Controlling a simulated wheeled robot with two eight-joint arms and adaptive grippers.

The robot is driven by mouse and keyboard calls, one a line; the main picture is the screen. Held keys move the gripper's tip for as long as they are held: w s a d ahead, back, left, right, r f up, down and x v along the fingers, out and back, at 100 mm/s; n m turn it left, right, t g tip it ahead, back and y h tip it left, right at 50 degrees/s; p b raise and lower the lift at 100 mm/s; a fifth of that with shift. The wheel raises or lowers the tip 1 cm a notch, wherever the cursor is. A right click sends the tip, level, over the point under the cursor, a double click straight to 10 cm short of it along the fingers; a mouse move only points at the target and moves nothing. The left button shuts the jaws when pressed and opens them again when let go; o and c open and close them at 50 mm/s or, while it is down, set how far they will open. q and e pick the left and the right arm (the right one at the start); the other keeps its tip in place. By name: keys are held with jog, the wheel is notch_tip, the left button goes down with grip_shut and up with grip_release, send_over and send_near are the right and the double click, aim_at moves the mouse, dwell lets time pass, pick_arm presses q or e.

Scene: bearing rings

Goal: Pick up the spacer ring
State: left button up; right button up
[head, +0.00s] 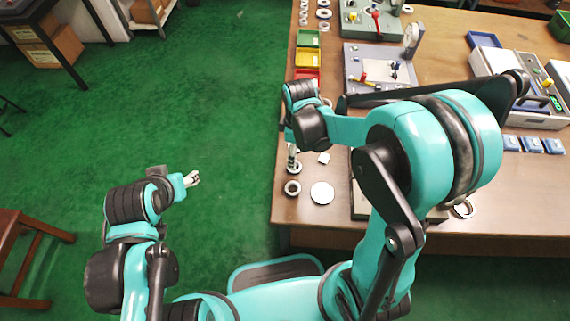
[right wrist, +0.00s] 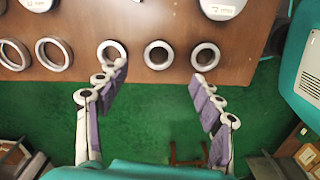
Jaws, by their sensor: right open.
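Several grey rings lie in a row along the table edge in the right wrist view: a middle ring (right wrist: 147,55), a ring left of it (right wrist: 101,51), a ring right of it (right wrist: 216,56), and two wider ones at far left. I cannot tell which is the spacer ring. My right gripper (right wrist: 158,76) is open and empty; the middle ring shows between and beyond its fingertips, and the left fingertip overlaps the left ring. In the head view the right gripper (head: 293,158) points down over the table's left edge. My left gripper (head: 191,180) is over the floor, its jaws unclear.
A ring (head: 286,189) and a white disc (head: 321,194) lie near the table's front left corner. Coloured bins (head: 307,58), a grey fixture (head: 365,70) and a machine (head: 520,95) stand farther back. My right arm hides the table's middle. Green floor lies left.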

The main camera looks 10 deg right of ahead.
jog(key=shift+a+f, duration=0.1)
jog(key=shift+f, duration=0.3)
notch_tip(320, 180, down, 2)
jog(key=shift+b, duration=0.55)
jog(key=f+b, duration=0.1)
jog(key=f, duration=0.1)
jog(key=f+b, duration=0.1)
jog(key=f, duration=0.2)
jog(key=shift+w+f+b, duration=0.2)
jog(key=shift+f+b, duration=0.05)
jog(key=shift+b, duration=0.05)
jog(key=shift+r, duration=0.15)
jog(key=c, duration=1.3)
